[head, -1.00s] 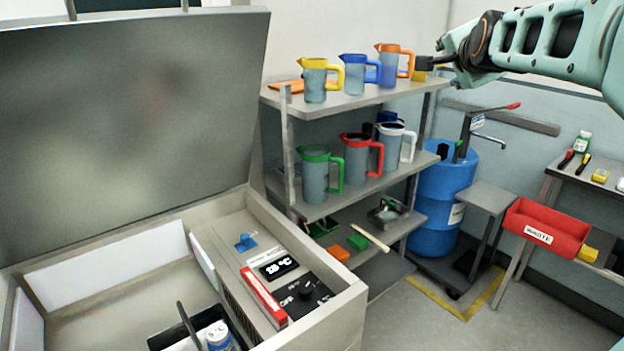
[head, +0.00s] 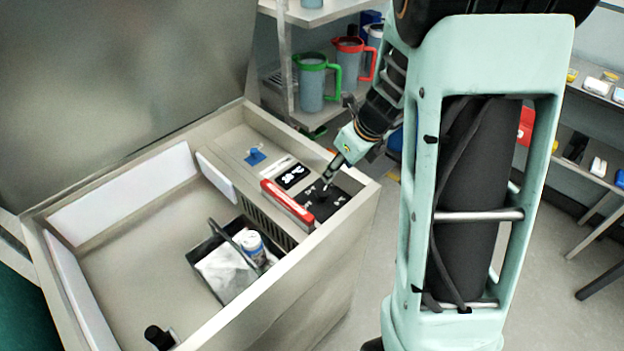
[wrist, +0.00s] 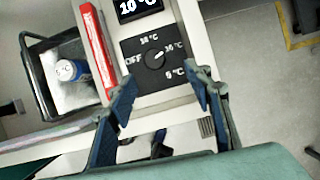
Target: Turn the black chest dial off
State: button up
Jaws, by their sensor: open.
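The black chest dial (wrist: 155,59) sits on a black plate (wrist: 140,80) marked OFF, 10 °C and 0 °C, with one more label partly unclear. Its pale pointer mark faces right, toward a temperature label and away from OFF on the left. In the head view the dial (head: 320,193) is on the chest's right ledge, partly hidden by my gripper. My gripper (wrist: 158,92) is open and empty, its two fingers either side of the plate's near part, with the dial ahead between them. I cannot tell whether the fingertips touch anything.
A display (wrist: 138,8) and a red bar (wrist: 98,50) lie beside the plate. The open chest (head: 110,250) holds a dark basket (head: 205,250) with a can (head: 250,243). Shelves with pitchers (head: 312,80) stand behind.

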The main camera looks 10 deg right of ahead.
aim_at(323, 191)
jog(key=b+x, duration=0.1)
jog(key=x, duration=0.2)
jog(key=b+x, duration=0.1)
jog(key=x, duration=0.3)
jog(key=s+a+x, duration=0.1)
jog(key=x, duration=0.3)
jog(key=shift+w+f+b, duration=0.1)
jog(key=shift+f+b, duration=0.1)
jog(key=shift+b, duration=0.2)
jog(key=c, duration=1.1)
jog(key=shift+c, duration=0.2)
